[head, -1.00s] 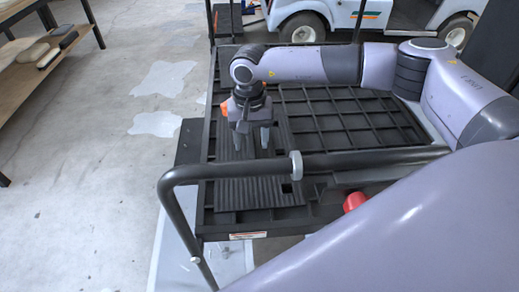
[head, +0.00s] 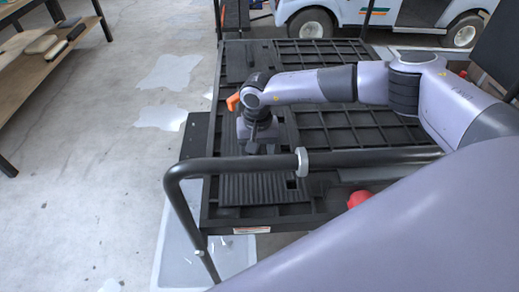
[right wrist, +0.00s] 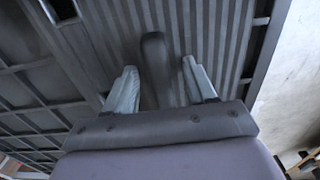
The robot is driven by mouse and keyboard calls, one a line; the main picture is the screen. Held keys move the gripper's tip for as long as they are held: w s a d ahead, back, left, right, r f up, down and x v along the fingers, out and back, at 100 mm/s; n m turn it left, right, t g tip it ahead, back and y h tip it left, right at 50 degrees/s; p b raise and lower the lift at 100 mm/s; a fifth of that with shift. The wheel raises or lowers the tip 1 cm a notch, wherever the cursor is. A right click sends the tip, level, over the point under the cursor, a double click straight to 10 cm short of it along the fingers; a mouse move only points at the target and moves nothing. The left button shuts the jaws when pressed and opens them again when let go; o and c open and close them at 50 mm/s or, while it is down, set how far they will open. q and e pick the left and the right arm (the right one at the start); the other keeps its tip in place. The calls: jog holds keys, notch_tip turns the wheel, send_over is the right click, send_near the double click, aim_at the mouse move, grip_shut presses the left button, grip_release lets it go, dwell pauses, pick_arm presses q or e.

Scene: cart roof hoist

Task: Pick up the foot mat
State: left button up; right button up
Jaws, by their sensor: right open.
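The foot mat (head: 245,189) is a dark, ribbed strip lying flat on the black grid platform, near its left side. Its ribs also fill much of the right wrist view (right wrist: 216,50). A dark, rounded bar like a handle (right wrist: 157,65) stands out over the ribs between my right fingers. My right gripper (head: 262,147) is low over the mat, partly behind the black rail. In the right wrist view its two pale fingers are apart (right wrist: 157,78), one on each side of the bar, not closed on it. My left gripper is out of view.
A black tube rail (head: 235,164) crosses in front of the mat. The black grid platform (head: 325,112) extends to the right. A red round object (head: 360,199) sits near the rail. A wooden shelf (head: 45,55) stands far left; floor between is open.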

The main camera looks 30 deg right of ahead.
jog(key=shift+f, duration=0.15)
grip_shut()
